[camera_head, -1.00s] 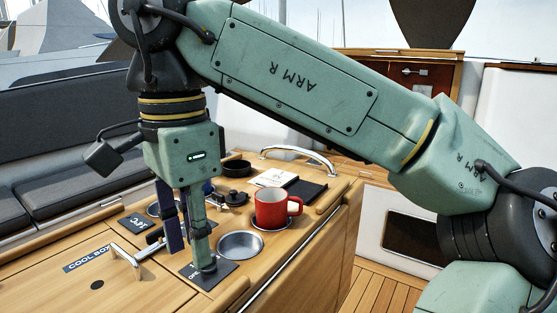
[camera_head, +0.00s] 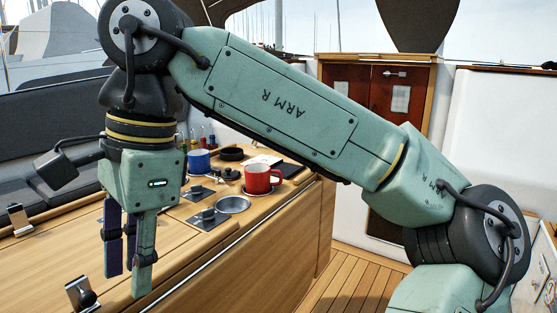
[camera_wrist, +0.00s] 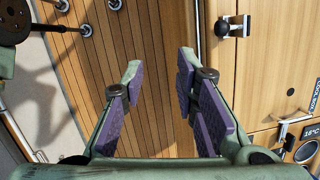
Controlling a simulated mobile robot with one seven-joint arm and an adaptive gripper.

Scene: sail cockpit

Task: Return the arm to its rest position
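My arm (camera_head: 290,105) spans the head view from the lower right up to the upper left, then bends down to my gripper (camera_head: 128,275). The gripper points downward at the left, in front of the wooden cockpit counter (camera_head: 255,225) in the picture. In the wrist view the gripper (camera_wrist: 160,70) has its two purple-padded fingers spread apart with nothing between them. Plank flooring (camera_wrist: 150,100) shows below the gap, with the wooden cabinet beside the right finger. The rest position itself is not marked in view.
A red mug (camera_head: 262,179), a blue mug (camera_head: 199,161) and a metal bowl (camera_head: 233,205) stand on the counter. A latch (camera_head: 82,294) is near the gripper. A dark seat (camera_head: 55,125) lies behind. Open floor (camera_head: 310,270) is right of the counter.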

